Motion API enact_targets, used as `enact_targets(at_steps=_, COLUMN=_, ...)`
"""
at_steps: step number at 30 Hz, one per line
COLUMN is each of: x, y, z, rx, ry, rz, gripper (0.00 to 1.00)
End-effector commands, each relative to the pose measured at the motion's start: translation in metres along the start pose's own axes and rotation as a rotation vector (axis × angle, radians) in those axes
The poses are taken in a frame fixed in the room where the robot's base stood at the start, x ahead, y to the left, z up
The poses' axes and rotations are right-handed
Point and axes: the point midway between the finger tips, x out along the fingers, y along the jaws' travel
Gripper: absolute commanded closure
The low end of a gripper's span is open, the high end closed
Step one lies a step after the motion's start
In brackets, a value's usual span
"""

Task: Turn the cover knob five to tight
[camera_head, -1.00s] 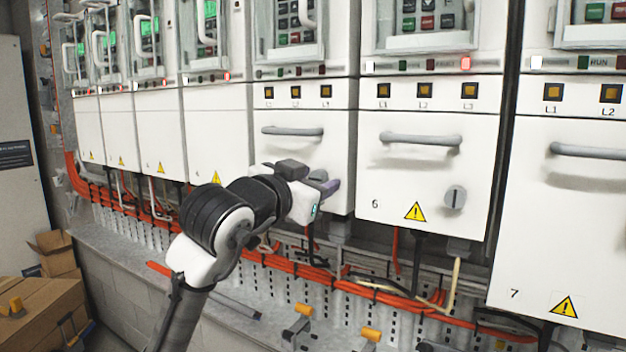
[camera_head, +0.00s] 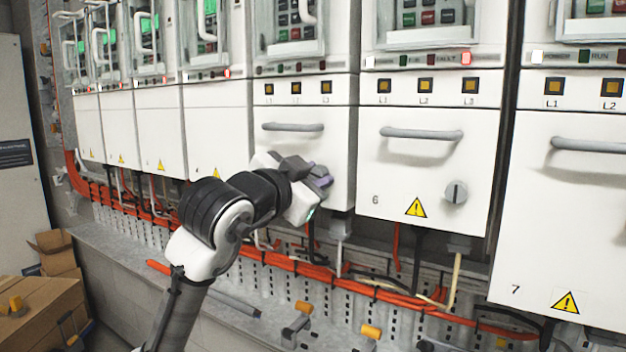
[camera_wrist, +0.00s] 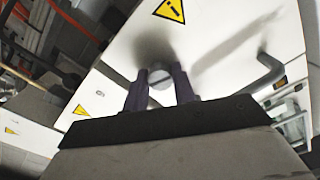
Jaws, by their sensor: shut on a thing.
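The cover of drive five (camera_head: 335,150) is a white panel with a grey bar handle (camera_head: 292,127), left of the cover marked 6. My gripper (camera_head: 322,178) is at the lower right of this cover and hides its knob in the head view. In the wrist view the round grey knob (camera_wrist: 160,80) with a slot line sits between the two dark fingers of my gripper (camera_wrist: 162,82). The fingers are shut on the knob. The wrist view is tilted, with the bar handle (camera_wrist: 262,75) to the right and a yellow warning triangle (camera_wrist: 172,9) at the top.
Cover six (camera_head: 420,165) stands to the right, with its own slotted knob (camera_head: 455,191), slot near vertical. Orange cables (camera_head: 290,266) run below the covers, above a ledge with yellow-tipped parts (camera_head: 371,331). Cardboard boxes (camera_head: 45,300) stand at lower left.

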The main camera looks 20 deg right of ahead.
Motion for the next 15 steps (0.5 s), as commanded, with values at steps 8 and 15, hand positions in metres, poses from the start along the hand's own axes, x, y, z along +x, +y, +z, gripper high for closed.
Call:
enact_targets(at_steps=8, x=-0.0001, y=-0.0003, z=0.0006, rx=0.262, ry=0.000, rz=-0.002, gripper=0.96)
enact_targets(at_steps=15, x=-0.0002, y=-0.0006, z=0.0002, rx=0.491, ry=0.000, rz=-0.002, gripper=0.96)
